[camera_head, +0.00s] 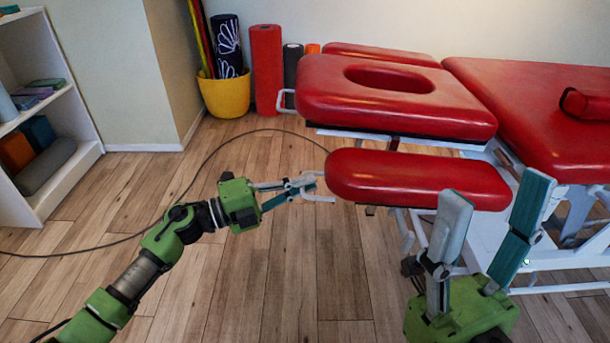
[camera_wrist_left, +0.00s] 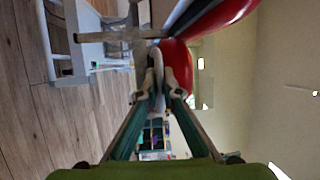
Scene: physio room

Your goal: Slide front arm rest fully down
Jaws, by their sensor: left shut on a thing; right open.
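The front arm rest (camera_head: 420,178) is a red padded oval, lying level and below the red head section of the treatment table. A pale handle (camera_head: 318,198) sticks out at its left end. My left gripper (camera_head: 308,182) is at this handle and shut on it. In the left wrist view the fingertips (camera_wrist_left: 156,85) meet near a pale bar (camera_wrist_left: 125,35) beside the red pad (camera_wrist_left: 177,62). My right gripper (camera_head: 497,230) stands open and empty in front of the arm rest's right end, its fingers pointing up and wide apart.
The red head section (camera_head: 390,115) with a face hole sits above the arm rest, with another handle (camera_head: 284,100) at its left. A yellow basket (camera_head: 226,97) and rolled mats stand by the wall. A shelf (camera_head: 85,150) is far left. A black cable crosses the wooden floor.

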